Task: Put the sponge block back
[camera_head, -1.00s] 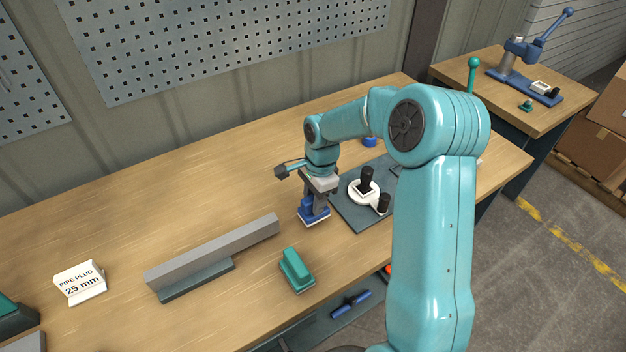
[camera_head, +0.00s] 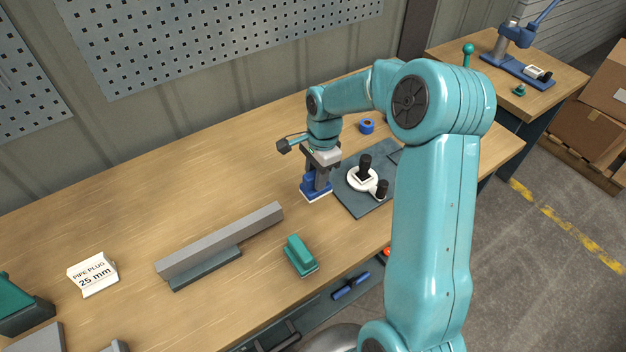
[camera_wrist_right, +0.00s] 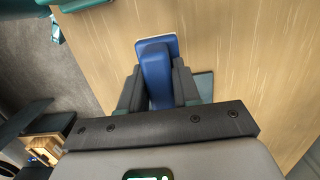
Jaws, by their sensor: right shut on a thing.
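A blue block with a raised grip and a pale base (camera_head: 317,191), which looks like the sponge block, stands upright on the wooden bench, just left of the dark mat. My right gripper (camera_head: 318,174) points down over it and is shut on its raised grip. The right wrist view shows the blue block (camera_wrist_right: 155,72) between the two dark fingers (camera_wrist_right: 157,88). Its pale rim shows at the far end. It seems to rest on the bench top; I cannot tell if there is a small gap. My left gripper is not in view.
The dark mat (camera_head: 352,205) holds a white round piece with black knobs (camera_head: 362,179). A green block (camera_head: 300,256) and a long grey bar (camera_head: 220,243) lie nearer the front edge. A pipe plug box (camera_head: 93,274) is at left. A blue ring (camera_head: 367,126) lies behind. The back left bench is clear.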

